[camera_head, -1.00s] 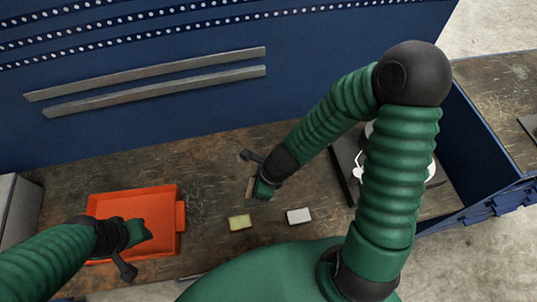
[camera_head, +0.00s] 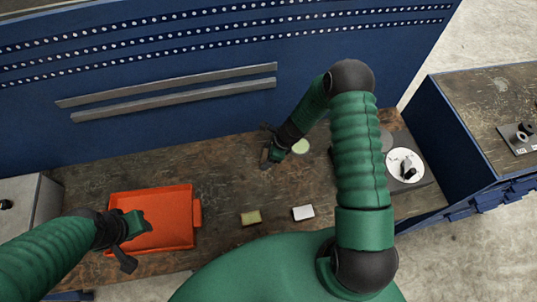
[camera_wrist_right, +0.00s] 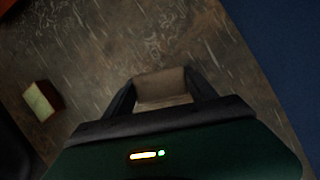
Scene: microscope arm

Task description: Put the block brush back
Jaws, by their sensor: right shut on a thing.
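My right gripper (camera_head: 267,157) is over the middle of the workbench, near its back. In the right wrist view its fingers (camera_wrist_right: 162,95) are shut on a tan, wood-coloured block brush (camera_wrist_right: 160,86). In the head view only a small brown part of the brush (camera_head: 265,155) shows; the gripper hides the rest. I cannot tell how high it is above the bench. My left gripper (camera_head: 140,224) is over the orange tray (camera_head: 171,198); its jaws are too unclear to read.
A yellowish block (camera_head: 251,217) and a white block (camera_head: 303,212) lie near the front edge. A pale green disc (camera_head: 300,146) lies beside my right forearm. A device with a white disc (camera_head: 405,165) stands at the right. A blue panel (camera_head: 200,65) closes the back.

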